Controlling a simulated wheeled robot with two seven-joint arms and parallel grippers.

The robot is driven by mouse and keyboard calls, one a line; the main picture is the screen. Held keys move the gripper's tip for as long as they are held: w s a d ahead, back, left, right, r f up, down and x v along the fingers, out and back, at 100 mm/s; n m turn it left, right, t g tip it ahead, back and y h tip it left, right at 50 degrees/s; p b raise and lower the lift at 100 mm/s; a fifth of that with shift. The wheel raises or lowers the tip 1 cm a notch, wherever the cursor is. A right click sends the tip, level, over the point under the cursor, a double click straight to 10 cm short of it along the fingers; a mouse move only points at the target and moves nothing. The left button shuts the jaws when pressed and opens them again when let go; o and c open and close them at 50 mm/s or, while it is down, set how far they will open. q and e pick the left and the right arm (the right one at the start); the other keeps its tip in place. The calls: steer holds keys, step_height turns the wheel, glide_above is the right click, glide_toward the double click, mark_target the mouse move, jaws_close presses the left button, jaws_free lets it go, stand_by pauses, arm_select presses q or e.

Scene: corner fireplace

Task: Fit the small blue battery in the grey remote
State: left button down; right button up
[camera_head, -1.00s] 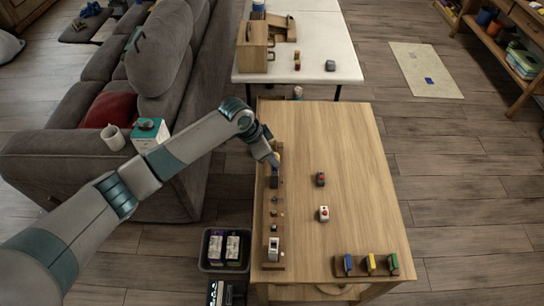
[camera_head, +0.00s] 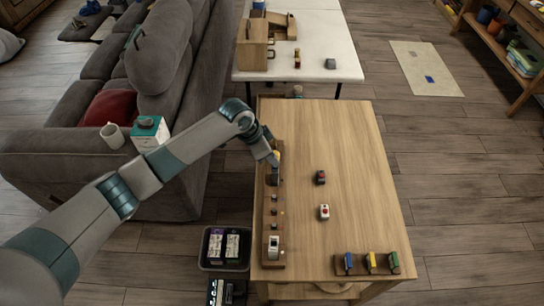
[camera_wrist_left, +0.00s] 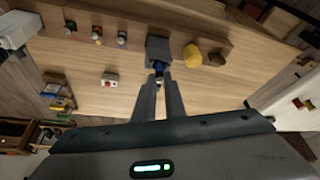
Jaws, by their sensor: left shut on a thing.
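My left gripper (camera_wrist_left: 158,88) is shut on the small blue battery (camera_wrist_left: 159,69), of which only a short part shows between the fingertips. The battery is at a dark grey block (camera_wrist_left: 157,48), which looks like the grey remote, set on a wooden rack. I cannot tell how far the battery is inside it. In the head view my left gripper (camera_head: 274,161) is over the far part of the rack (camera_head: 266,222), just above the grey remote (camera_head: 273,180). The battery is too small to make out there. My right gripper is not in view.
A yellow cylinder (camera_wrist_left: 192,55) stands close beside the grey block. Several small pieces and a white device (camera_head: 273,246) sit along the rack. A dark device (camera_head: 320,177) and a white one (camera_head: 324,212) lie on the table.

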arm_select(q)
steer(key=shift+f+b, duration=0.4)
steer(key=shift+f, duration=0.5)
stand_by(0.5)
steer(key=c, duration=1.7)
jaws_free()
steer(key=shift+s, duration=0.1)
steer(key=shift+c, duration=0.2)
steer(key=shift+a, duration=0.1)
steer(key=b+v, duration=0.4)
steer(key=v, duration=1.3)
steer(key=shift+r, duration=0.25)
steer(key=shift+f, duration=0.15)
